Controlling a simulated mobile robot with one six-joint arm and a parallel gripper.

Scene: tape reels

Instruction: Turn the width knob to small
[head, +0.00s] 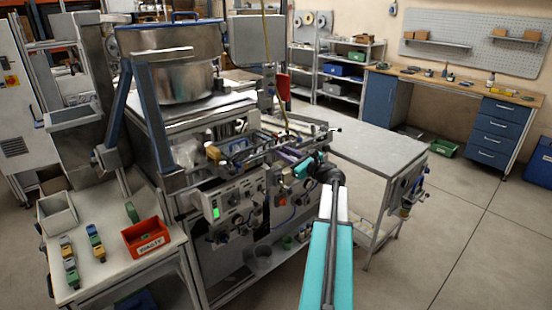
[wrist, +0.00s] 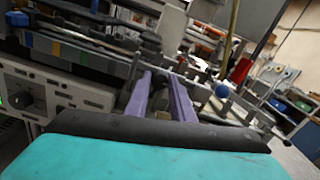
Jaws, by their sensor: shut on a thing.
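My gripper (head: 284,156) reaches the front of the tape-reel machine (head: 235,190) from the right. In the wrist view its two purple fingers (wrist: 163,78) point away, at the machine's front rail. They are shut on a small part there, which I take to be the width knob. The part is mostly hidden between the fingertips, so its pointer and setting cannot be read. A strip with blue, green and orange marks (wrist: 57,48) runs along the rail to the left of the fingers.
A control panel (wrist: 50,90) with a black knob is left of the gripper. A blue ball-ended lever (wrist: 222,91) stands close on the right. A grey side table (head: 375,150) extends right. A red bin (head: 146,237) sits on the left table.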

